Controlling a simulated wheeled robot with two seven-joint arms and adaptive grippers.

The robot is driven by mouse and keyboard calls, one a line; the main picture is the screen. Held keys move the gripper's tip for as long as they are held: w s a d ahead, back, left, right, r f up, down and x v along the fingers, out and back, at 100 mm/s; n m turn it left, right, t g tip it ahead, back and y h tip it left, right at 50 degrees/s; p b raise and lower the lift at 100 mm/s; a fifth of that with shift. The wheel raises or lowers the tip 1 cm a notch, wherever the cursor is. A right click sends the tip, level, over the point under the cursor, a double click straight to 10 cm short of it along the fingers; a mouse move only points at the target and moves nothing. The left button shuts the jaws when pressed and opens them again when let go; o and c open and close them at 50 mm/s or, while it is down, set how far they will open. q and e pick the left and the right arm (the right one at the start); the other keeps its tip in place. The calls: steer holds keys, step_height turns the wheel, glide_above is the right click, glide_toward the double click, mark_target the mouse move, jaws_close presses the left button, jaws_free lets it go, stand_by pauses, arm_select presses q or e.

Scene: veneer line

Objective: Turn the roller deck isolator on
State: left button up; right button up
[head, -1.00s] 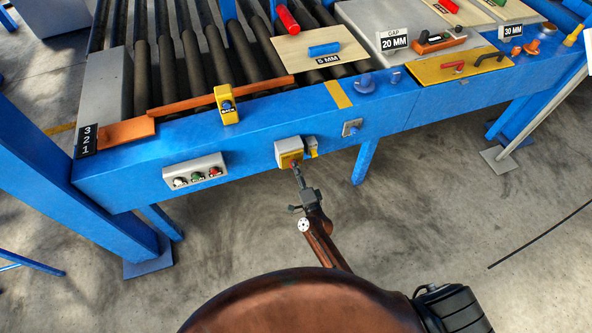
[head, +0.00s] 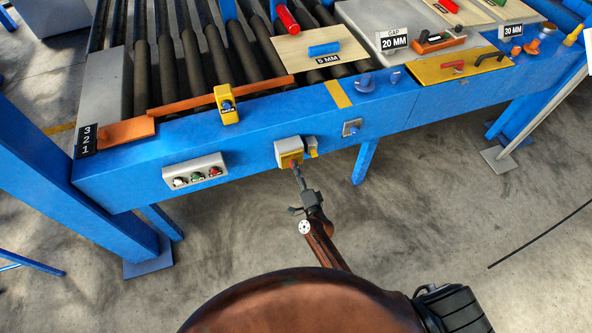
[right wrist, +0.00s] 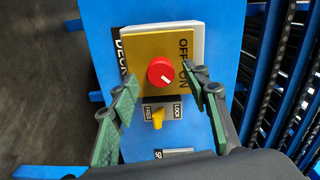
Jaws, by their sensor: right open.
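The roller deck isolator (head: 284,157) is a pale box with a yellow plate on the front of the blue frame. In the right wrist view its red round knob (right wrist: 160,72) has a short white mark, slanted on its face. The yellow plate (right wrist: 150,48) carries OFF and ON lettering, and part of the word DECK shows. Beside the knob is a yellow lever (right wrist: 157,118) on a grey plate marked FREE and LOCK. My right gripper (head: 298,174) is open, its green-padded fingers (right wrist: 160,76) on either side of the knob, with no clear contact. My left gripper is out of view.
A grey box with white, green and red buttons (head: 196,172) is left of the isolator. Rollers and panels lie on the deck. A blue leg (head: 364,162) stands to the right; the floor in front is clear.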

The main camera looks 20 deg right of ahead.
steer(key=s, duration=1.1)
steer(key=shift+d, duration=0.15)
steer(key=s+d+f+n+g, duration=0.1)
steer(key=s+f+n+g, duration=0.2)
steer(key=s+f, duration=0.5)
steer(key=s+d+f+n+g+y, duration=0.1)
steer(key=s+f+n+g, duration=0.3)
steer(key=f, duration=0.8)
steer(key=s+d+f+n+g, duration=0.1)
steer(key=s+f+n, duration=0.1)
steer(key=s+f, duration=0.65)
steer(key=s+d+f+n+g, duration=0.2)
steer(key=s+f, duration=0.3)
steer(key=s, duration=0.7)
steer(key=s+d+f+n+g+h, duration=0.1)
steer(key=s+d+f+n+g, duration=0.2)
steer(key=s+f, duration=0.3)
steer(key=s+d+f+n+g, duration=0.3)
steer(key=s+d+f+g, duration=0.1)
steer(key=s, duration=1.3)
steer(key=shift+s+d+f+g+h+p, duration=0.35)
steer(key=shift+d+f+h+p, duration=0.1)
steer(key=shift+d+f, duration=0.2)
